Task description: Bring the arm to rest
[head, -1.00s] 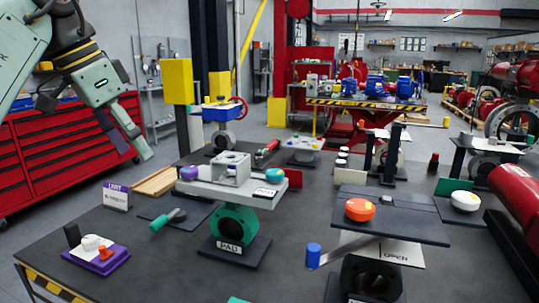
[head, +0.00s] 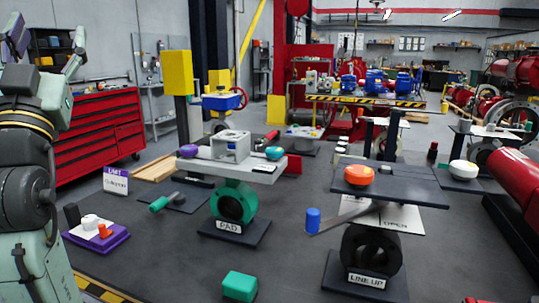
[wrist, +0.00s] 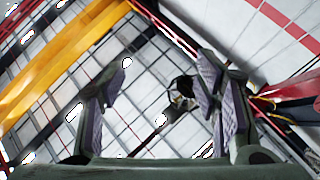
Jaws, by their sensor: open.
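My arm stands folded upright at the left edge of the head view. My gripper (head: 47,38) is at its top, raised and pointing upward, well clear of the bench. Its two fingers stand apart. In the wrist view my gripper (wrist: 167,100) is open with nothing between its padded fingers. Behind them show only the ceiling, beams and a yellow bar, out of reach.
The dark bench holds a green valve labelled PAD (head: 234,201), a black valve labelled LINE UP (head: 371,250), a green block (head: 239,286) and a purple tray (head: 97,241). A red tool cabinet (head: 97,140) stands behind my arm.

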